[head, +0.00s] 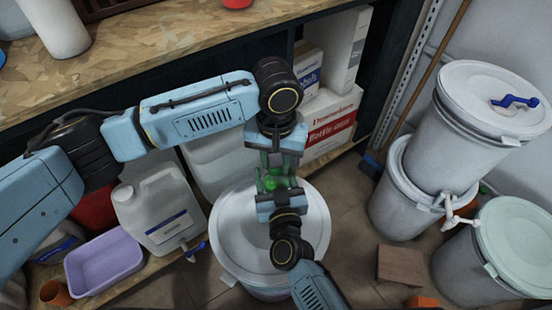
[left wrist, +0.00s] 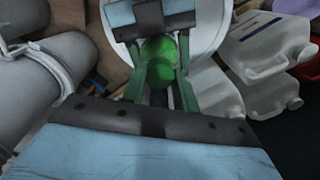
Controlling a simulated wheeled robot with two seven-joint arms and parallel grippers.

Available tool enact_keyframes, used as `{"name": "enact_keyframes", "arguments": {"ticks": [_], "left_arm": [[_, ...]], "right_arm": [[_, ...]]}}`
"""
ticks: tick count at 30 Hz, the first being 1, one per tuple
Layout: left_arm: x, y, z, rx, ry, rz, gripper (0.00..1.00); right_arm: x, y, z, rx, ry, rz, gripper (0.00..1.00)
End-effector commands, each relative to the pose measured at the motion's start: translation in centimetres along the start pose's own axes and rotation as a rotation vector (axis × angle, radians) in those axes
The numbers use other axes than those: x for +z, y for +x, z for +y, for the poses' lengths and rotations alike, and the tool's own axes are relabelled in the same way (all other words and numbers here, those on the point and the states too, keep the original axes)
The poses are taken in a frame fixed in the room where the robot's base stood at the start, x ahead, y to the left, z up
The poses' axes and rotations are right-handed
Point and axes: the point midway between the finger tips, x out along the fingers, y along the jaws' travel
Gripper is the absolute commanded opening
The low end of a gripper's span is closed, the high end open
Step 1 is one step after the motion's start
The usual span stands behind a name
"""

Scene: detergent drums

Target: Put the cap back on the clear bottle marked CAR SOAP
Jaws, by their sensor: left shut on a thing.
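A bright green rounded thing (head: 277,182) is between my two grippers, above the white drum lid. In the left wrist view it shows as two green rounded parts (left wrist: 160,73), one beyond the other. I cannot tell which part is cap and which is bottle. My left gripper (head: 274,172) points down and is shut on the nearer green part. My right gripper (head: 278,190) comes up from below, facing it, close against the farther part. No CAR SOAP label is readable.
A large white lidded drum (head: 235,235) stands below the grippers. A white jug (head: 158,210) and a purple tub (head: 104,262) are on the left. Stacked drums (head: 490,95) stand at right. A wooden shelf (head: 150,50) runs behind. A brown block (head: 401,265) lies on the floor.

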Motion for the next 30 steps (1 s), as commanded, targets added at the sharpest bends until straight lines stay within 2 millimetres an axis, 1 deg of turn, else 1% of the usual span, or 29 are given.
{"name": "enact_keyframes", "arguments": {"ticks": [3, 15, 21, 23, 27, 28, 30], "left_arm": [[-0.02, -0.01, 0.01, 0.000, 0.218, 0.001, 0.02], [-0.02, 0.06, 0.03, -0.001, 0.981, 0.001, 0.02], [-0.02, 0.08, 0.03, -0.001, 1.330, 0.001, 0.02], [-0.02, 0.08, 0.03, -0.001, 1.389, 0.001, 0.02], [-0.01, 0.08, 0.04, -0.001, 1.380, 0.001, 0.02], [-0.01, 0.08, 0.04, 0.000, 1.379, 0.001, 0.33], [0.00, 0.08, 0.04, 0.000, 1.379, 0.001, 0.42]], "right_arm": [[0.05, -0.02, 0.01, 0.000, 0.000, -0.001, 0.00], [0.05, -0.02, 0.01, 0.000, 0.000, -0.001, 0.00], [0.05, -0.02, 0.00, 0.000, 0.000, -0.001, 0.00], [0.05, -0.02, 0.00, 0.000, 0.000, -0.001, 0.00], [0.05, -0.02, 0.01, 0.000, 0.000, -0.001, 0.00], [0.05, -0.02, 0.01, 0.000, 0.000, -0.001, 0.00], [0.05, -0.02, 0.01, 0.000, 0.000, -0.001, 0.00]]}}
